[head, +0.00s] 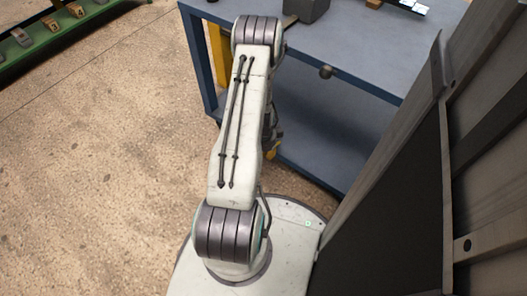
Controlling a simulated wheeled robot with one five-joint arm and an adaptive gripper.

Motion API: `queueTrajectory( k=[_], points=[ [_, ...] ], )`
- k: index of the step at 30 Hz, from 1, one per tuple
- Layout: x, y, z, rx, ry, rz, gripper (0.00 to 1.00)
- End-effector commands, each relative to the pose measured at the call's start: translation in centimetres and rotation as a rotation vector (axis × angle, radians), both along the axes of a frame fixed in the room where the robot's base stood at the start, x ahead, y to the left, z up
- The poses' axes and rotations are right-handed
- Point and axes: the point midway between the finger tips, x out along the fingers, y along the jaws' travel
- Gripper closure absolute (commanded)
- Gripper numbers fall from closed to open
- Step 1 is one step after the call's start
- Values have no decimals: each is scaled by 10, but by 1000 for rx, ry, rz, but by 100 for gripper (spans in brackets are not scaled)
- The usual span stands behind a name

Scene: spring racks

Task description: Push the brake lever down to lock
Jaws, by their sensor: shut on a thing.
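My white arm rises from my base and bends over at the top. Its far part comes down behind the near link, so little of it shows. The dark end of my gripper (274,132) shows just right of that link, low by the blue cart (340,85). A small yellow part (272,152), which looks like the brake lever, shows right under my gripper. My gripper is shut on it. The fingertips and most of the lever are hidden, so I cannot tell the lever's tilt.
The cart has a top, a lower shelf and a yellow post (221,58). A grey block (306,10) stands on its top. A dark knob (326,72) sits at its front edge. A tall dark panel (395,215) closes the right side. Bare floor (100,180) lies left, beyond it a green rack (45,38).

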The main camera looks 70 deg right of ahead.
Motion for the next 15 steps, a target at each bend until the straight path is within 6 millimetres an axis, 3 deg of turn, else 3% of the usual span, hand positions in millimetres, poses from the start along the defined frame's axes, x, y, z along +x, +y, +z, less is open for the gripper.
queueTrajectory(
  k=[15],
  points=[
    [5,16,-53,5,-2,0,100]
  ],
)
